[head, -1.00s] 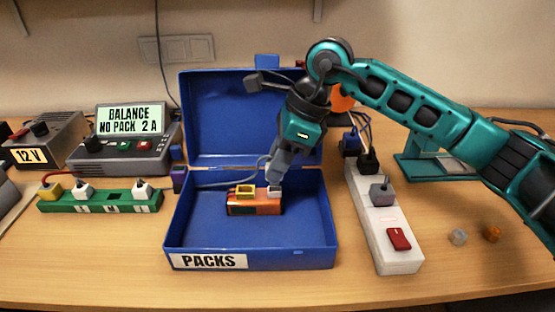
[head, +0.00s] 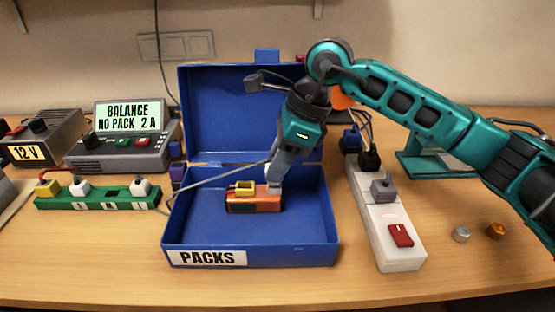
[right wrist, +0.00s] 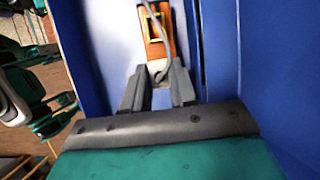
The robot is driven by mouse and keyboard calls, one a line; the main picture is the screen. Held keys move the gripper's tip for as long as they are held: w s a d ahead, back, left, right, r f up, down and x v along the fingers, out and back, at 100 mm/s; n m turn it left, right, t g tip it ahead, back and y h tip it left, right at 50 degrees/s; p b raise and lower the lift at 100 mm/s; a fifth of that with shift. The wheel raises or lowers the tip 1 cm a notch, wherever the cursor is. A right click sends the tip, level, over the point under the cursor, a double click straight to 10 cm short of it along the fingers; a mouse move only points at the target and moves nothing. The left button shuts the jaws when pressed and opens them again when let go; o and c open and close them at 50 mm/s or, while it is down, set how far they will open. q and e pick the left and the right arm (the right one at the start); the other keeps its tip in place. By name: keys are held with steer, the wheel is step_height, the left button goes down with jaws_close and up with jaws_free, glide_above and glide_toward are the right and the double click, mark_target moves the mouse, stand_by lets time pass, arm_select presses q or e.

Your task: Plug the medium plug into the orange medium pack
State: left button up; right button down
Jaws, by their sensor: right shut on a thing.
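The orange pack (head: 255,206) lies in the blue box (head: 190,250), with a yellow-framed socket (head: 245,188) on its left part. My right gripper (head: 273,183) points down at the pack's right end and is shut on a small white plug. The plug (right wrist: 157,67) shows between the fingertips in the right wrist view, at the near end of the pack (right wrist: 152,50). A grey cable (head: 215,180) runs from the gripper leftward over the box's left wall. The fingers hide the plug's underside, so I cannot tell whether it is seated. My left gripper is not in view.
A green strip (head: 100,199) with several plugs lies left of the box, before a charger (head: 125,150) reading "BALANCE NO PACK 2 A". A white power strip (head: 385,225) stands to the right. The box's raised lid (head: 225,110) is behind the pack. The front table is clear.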

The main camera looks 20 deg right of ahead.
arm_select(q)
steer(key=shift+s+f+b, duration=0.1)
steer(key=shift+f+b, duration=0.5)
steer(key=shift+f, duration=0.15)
arm_select(e)
steer(key=shift+f, duration=0.85)
steer(key=c, duration=0.8)
jaws_free()
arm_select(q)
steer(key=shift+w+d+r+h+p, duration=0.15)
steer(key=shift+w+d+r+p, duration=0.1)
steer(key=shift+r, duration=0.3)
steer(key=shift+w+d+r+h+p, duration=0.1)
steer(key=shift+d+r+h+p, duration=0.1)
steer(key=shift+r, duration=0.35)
arm_select(e)
steer(key=v, duration=1.3)
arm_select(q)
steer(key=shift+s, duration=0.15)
arm_select(e)
steer(key=shift+s, duration=0.1)
